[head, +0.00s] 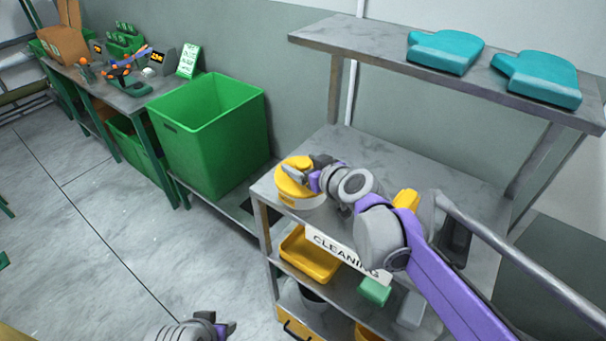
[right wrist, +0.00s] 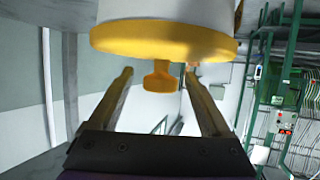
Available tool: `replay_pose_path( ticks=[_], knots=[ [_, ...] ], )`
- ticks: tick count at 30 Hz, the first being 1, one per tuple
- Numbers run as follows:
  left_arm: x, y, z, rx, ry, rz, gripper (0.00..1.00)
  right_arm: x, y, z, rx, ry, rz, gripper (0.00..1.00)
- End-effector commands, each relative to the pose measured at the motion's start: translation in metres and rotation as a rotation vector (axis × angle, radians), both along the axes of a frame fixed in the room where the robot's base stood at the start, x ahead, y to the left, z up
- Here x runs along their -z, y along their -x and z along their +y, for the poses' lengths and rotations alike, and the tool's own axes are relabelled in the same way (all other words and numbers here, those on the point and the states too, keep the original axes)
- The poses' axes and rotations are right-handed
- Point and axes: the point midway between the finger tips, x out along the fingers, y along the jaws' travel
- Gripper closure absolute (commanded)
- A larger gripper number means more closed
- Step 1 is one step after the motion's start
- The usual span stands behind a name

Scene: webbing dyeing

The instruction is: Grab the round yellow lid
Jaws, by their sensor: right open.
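The round yellow lid (head: 289,187) sits on a pale round container (head: 304,203) at the left corner of the cleaning cart's middle shelf. My right gripper (head: 304,172) reaches over it and partly hides it. In the right wrist view, the lid (right wrist: 205,46) has a small yellow knob (right wrist: 158,82). There my right gripper (right wrist: 159,73) is open, with its two fingers on either side of the knob and gaps visible. My left gripper (head: 218,326) is low at the bottom edge, away from the lid; its jaws are unclear.
Teal padded items (head: 446,51) lie on the top shelf (head: 355,37) above. A yellow tray (head: 308,257) and a green block (head: 375,291) are on the shelf below. A large green bin (head: 205,140) stands left of the cart. The floor at left is clear.

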Motion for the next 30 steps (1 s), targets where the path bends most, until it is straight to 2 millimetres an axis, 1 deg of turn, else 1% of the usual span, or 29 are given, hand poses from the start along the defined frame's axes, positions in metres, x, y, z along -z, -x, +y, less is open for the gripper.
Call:
replay_pose_path(
  ticks=[3,4,8,9,11,12,14,15,17,26,29,30],
  knots=[
    [0.0,0.0,0.0,0.0,0.0,0.0,0.5,0.0,0.0,0.0,0.0,0.0,0.0,0.18],
    [0.0,0.0,0.0,0.0,0.0,0.0,0.5,0.0,0.0,0.0,0.0,0.0,0.0,0.22],
    [0.0,0.0,0.0,0.0,0.0,0.0,0.5,0.0,0.0,0.0,0.0,0.0,0.0,0.45],
    [0.0,0.0,0.0,0.0,0.0,0.0,0.5,0.0,0.0,0.0,0.0,0.0,0.0,0.52],
    [0.0,0.0,0.0,0.0,0.0,0.0,0.5,0.0,0.0,0.0,0.0,-0.001,0.0,0.63],
    [0.0,0.0,0.0,0.0,0.0,0.0,0.5,0.0,0.0,0.0,0.0,0.0,0.0,0.7],
    [0.0,0.0,0.0,0.0,0.0,0.0,0.5,0.0,0.0,0.0,0.0,-0.001,0.0,0.81],
    [0.0,0.0,0.0,0.0,0.0,0.0,0.5,0.0,0.0,0.0,0.0,-0.001,0.0,0.88],
    [0.0,0.0,0.0,0.0,0.0,0.0,0.5,0.0,0.0,0.0,0.0,-0.001,0.0,0.99],
    [0.0,0.0,0.0,0.0,0.0,0.0,0.5,-0.002,0.0,0.0,0.0,-0.001,0.0,1.0],
    [-0.002,0.0,0.0,0.0,0.0,-0.001,0.5,-0.01,0.0,0.0,0.0,0.0,0.0,1.0],
    [-0.003,-0.001,0.0,0.0,0.0,-0.001,0.5,-0.017,0.0,0.0,0.0,-0.001,-0.001,1.0]
  ],
)
